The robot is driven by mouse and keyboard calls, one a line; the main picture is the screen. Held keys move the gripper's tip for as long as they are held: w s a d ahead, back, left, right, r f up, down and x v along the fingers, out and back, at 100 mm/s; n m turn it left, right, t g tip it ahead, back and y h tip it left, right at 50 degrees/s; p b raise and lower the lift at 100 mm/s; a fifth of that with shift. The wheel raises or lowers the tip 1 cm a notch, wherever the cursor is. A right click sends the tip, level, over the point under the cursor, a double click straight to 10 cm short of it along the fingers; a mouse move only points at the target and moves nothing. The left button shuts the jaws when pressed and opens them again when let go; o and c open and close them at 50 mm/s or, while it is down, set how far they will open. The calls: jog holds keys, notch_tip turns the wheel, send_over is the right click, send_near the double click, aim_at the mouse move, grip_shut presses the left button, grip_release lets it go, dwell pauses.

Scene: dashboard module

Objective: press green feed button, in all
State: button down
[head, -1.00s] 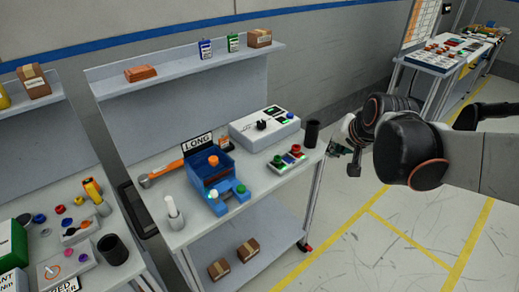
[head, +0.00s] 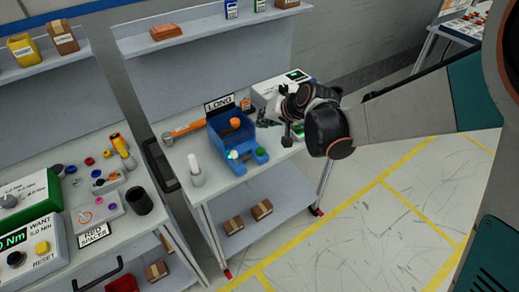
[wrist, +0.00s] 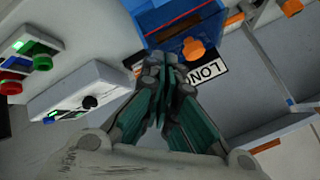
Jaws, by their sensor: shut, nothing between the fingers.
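The blue feeder bin (head: 222,135), marked LONG (head: 219,103), stands on the middle bench. A green button (head: 261,151) sits on its low front right part, beside a pale round piece (head: 233,155). An orange piece (head: 234,124) shows in the bin. My gripper (head: 287,141) is to the right of the green button, apart from it and above the bench's right side. In the wrist view, my gripper (wrist: 168,78) is shut and empty. The blue bin (wrist: 168,18) is beyond the fingers there, its orange piece (wrist: 195,48) visible; its green button is not visible.
A white control box (head: 268,88) stands behind my gripper. A button box with other green (wrist: 42,62) and red buttons is at the left in the wrist view. An orange-handled wrench (head: 185,131) and a white bottle (head: 195,170) are left of the bin.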

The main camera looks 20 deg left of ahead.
aim_at(263, 149)
jog(key=shift+f+b, duration=3.15)
jog(key=shift+f, duration=1.25)
jog(key=shift+f, duration=0.15)
jog(key=shift+f+b, duration=0.25)
jog(key=shift+b, duration=0.15)
jog(key=shift+f+b, duration=0.45)
jog(key=shift+f, duration=0.1)
jog(key=shift+r+p, duration=0.65)
jog(key=shift+r, duration=0.35)
